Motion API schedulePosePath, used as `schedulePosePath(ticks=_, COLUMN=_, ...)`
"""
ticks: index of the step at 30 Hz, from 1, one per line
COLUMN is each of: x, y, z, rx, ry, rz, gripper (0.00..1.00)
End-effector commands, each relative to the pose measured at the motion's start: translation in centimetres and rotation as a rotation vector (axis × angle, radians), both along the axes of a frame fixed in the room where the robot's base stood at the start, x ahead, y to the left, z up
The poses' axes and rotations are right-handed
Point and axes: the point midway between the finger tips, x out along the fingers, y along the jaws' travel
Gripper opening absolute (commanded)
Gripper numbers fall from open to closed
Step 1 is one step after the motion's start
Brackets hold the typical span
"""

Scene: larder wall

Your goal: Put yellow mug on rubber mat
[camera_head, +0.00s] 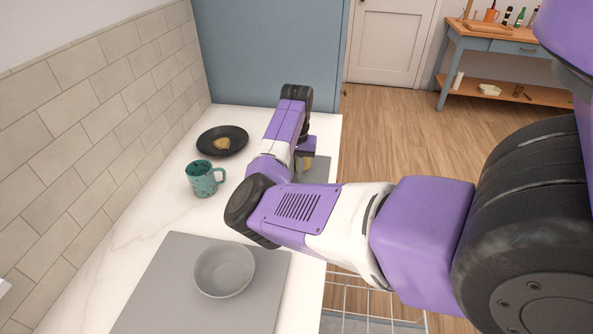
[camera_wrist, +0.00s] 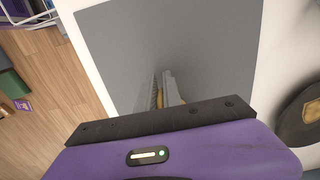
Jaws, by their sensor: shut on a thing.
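My gripper (camera_wrist: 165,84) is shut, and a small patch of yellow (camera_wrist: 189,104) shows at its fingers in the wrist view. This fits the yellow mug, but most of it is hidden by my gripper, so its shape and tilt cannot be told. A flat grey mat (camera_wrist: 195,40) lies below my fingers in the wrist view. In the head view, part of this mat (camera_head: 318,172) shows at the counter's right edge, behind my forearm. My gripper is over the mat; whether the mug touches it cannot be told.
A grey bowl (camera_head: 224,270) sits on a larger grey sheet (camera_head: 160,290) in front. A tiled wall (camera_head: 95,110) bounds the counter on the left.

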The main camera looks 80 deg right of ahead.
Motion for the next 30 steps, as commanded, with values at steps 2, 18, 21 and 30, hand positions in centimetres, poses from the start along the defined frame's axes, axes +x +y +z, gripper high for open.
schedulePosePath(ticks=2, x=0.0, y=0.0, z=0.1, rx=-0.002, ry=0.000, rz=0.000, gripper=0.00)
schedulePosePath(ticks=18, x=0.0, y=0.0, z=-0.3, rx=0.000, ry=0.000, rz=0.001, gripper=0.32)
schedulePosePath(ticks=21, x=0.0, y=0.0, z=-0.3, rx=0.000, ry=0.000, rz=0.001, gripper=0.32)
schedulePosePath(ticks=30, x=0.0, y=-0.2, z=2.3, rx=-0.003, ry=-0.001, rz=0.000, gripper=0.32)
